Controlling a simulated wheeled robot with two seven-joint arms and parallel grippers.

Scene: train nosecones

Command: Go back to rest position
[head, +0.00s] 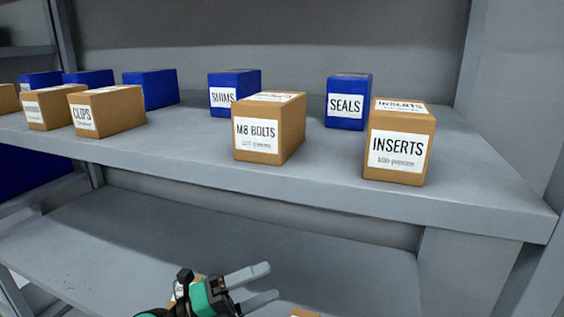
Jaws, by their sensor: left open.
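My left gripper (262,285) is at the bottom middle of the head view, in front of the lower shelf. Its two grey fingers point right and are apart, with nothing between them. My right gripper is not in view. On the upper shelf (330,196) stand an M8 BOLTS box (262,132), an INSERTS box (398,148) and a CLIPS box (105,112), all brown cardboard. The gripper is below these boxes and apart from them.
Blue boxes, SHIMS (233,92) and SEALS (348,102) among them, stand further back on the upper shelf. The lower shelf (110,230) is mostly bare. Part of a brown box (304,312) shows at the bottom edge. A grey post (475,60) rises at the right.

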